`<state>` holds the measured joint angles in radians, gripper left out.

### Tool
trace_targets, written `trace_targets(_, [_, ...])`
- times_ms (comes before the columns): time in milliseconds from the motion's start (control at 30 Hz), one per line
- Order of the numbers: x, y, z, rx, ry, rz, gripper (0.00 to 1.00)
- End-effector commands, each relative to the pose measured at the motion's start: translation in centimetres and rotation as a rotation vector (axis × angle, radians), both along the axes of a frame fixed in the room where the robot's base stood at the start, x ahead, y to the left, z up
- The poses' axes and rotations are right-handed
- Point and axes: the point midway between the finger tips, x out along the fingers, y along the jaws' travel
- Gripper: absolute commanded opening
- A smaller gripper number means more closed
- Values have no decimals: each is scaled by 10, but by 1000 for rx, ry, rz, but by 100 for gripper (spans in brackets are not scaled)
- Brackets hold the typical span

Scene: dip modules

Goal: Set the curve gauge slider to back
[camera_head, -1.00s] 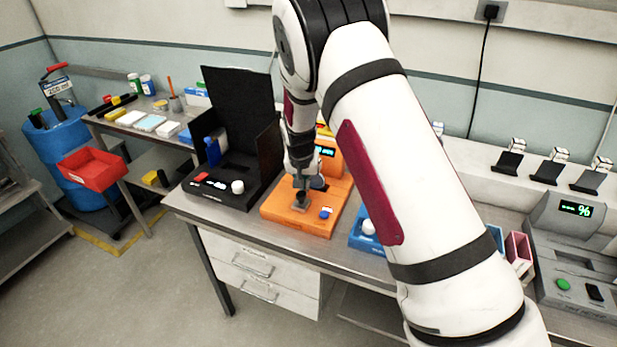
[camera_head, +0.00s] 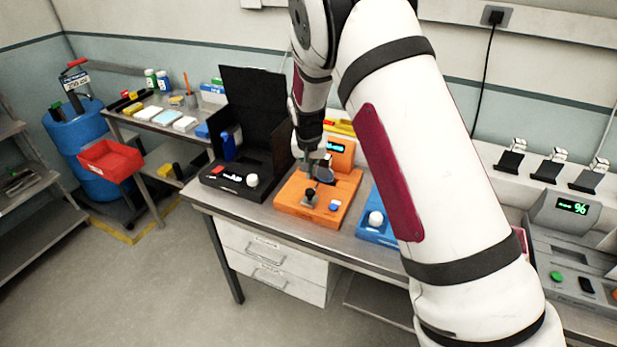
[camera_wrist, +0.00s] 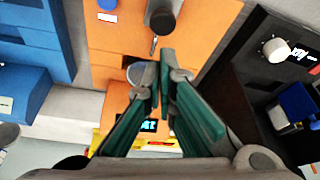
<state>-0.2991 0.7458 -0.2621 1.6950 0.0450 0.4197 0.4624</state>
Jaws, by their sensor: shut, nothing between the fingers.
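The orange module (camera_head: 346,190), probably the curve gauge though no label is readable, stands on the bench with a lit display at its back. A black knob (camera_head: 311,193) stands up from its front deck; it also shows in the wrist view (camera_wrist: 162,18). My gripper (camera_head: 318,180) is over the deck, behind the knob. In the wrist view my green-sided gripper fingers (camera_wrist: 161,58) are shut and empty, just apart from the knob. I cannot tell the slider's exact setting.
A black module (camera_head: 236,190) with a tall dark screen and a white knob stands close on the left. A blue module (camera_head: 376,232) with a white knob is close on the right. My arm hides much of the bench to the right.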

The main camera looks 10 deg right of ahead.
Motion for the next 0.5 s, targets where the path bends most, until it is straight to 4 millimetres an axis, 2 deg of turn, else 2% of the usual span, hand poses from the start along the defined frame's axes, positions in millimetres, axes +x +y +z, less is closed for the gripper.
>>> trace_targets(33, [-4,-2,10,0,-3,-1,0])
trace_targets(200, [-7,-6,23,0,-5,-2,0])
trace_targets(500, [-6,-7,25,-1,-6,-2,0])
